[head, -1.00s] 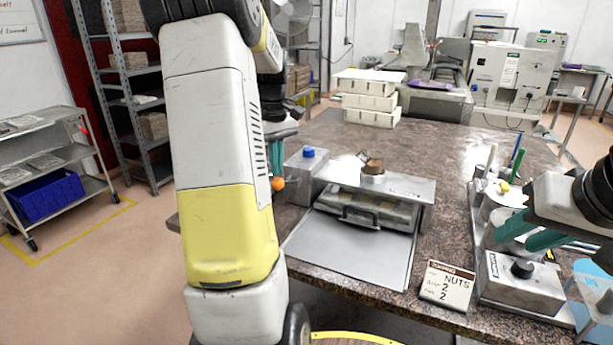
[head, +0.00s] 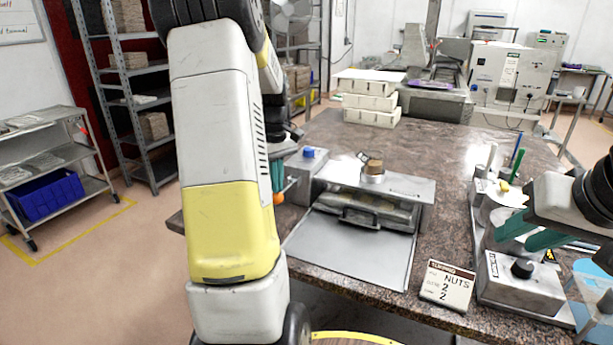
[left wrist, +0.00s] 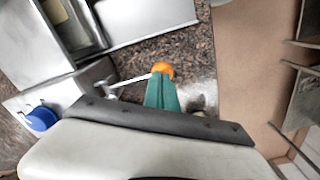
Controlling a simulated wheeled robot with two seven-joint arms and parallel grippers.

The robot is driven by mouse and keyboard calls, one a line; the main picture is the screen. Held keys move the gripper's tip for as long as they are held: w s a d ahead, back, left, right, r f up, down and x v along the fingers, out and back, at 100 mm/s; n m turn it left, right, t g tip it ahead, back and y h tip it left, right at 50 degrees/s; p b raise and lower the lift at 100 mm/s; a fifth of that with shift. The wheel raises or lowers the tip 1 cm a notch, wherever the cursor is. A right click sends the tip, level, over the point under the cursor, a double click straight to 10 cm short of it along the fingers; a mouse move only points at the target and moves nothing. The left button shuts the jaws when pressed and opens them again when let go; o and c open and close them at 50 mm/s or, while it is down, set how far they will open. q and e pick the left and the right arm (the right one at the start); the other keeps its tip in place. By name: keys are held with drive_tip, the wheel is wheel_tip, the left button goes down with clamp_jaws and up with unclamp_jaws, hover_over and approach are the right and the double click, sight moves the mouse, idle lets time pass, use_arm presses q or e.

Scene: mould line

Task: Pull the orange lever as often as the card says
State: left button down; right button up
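The orange lever knob (head: 279,198) sits on a thin metal rod (left wrist: 133,80) at the side of a grey box with a blue button (head: 308,152). My left gripper (head: 277,172) is partly hidden behind my arm. In the left wrist view its teal fingers (left wrist: 162,93) are together, with their tips at the orange knob (left wrist: 163,69). The card (head: 447,286) stands at the table's front edge. My right gripper (head: 530,235) appears open and empty at the right.
A metal press with a handled drawer (head: 375,218) and a flat plate (head: 345,250) stands beside the lever box. A grey box with a black knob (head: 522,285) is right of the card. White boxes (head: 370,100) are stacked behind. The table's middle back is clear.

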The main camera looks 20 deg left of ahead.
use_arm(q)
drive_tip(key=shift+f, duration=0.45)
drive_tip(key=shift+w+f, duration=0.15)
drive_tip(key=shift+f, duration=1.1)
wheel_tip(320, 180, up, 13)
idle(0.6)
idle(0.7)
drive_tip(key=shift+w+f, duration=0.1)
drive_tip(key=shift+f, duration=1.95)
